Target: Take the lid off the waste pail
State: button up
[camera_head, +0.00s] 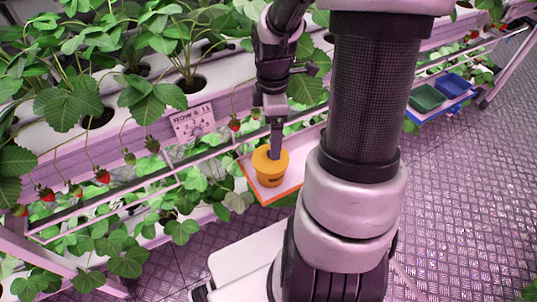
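The waste pail (270,179) is a small orange-yellow tub standing upright on a small pale shelf with an orange edge (280,198). Its yellow lid (260,164) is on top, wider than the body below it. My gripper (275,154) points straight down over the middle of the lid, with its dark fingertips at the lid's top. I see the fingers edge-on, so I cannot tell whether they are apart or closed on a knob. Any knob is hidden behind the fingers.
A white rack with strawberry plants and hanging berries (235,125) runs behind the pail. A row sign (193,122) hangs left of my gripper. A green bin (427,98) and a blue bin (453,86) sit on a shelf at the upper right. The metal floor (460,200) at right is clear.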

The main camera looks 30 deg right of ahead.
aim_at(262, 162)
notch_tip(262, 162, down, 8)
jog(key=shift+a+b, duration=0.15)
jog(key=shift+b, duration=0.65)
jog(key=c, duration=1.4)
jog(key=shift+s, duration=0.1)
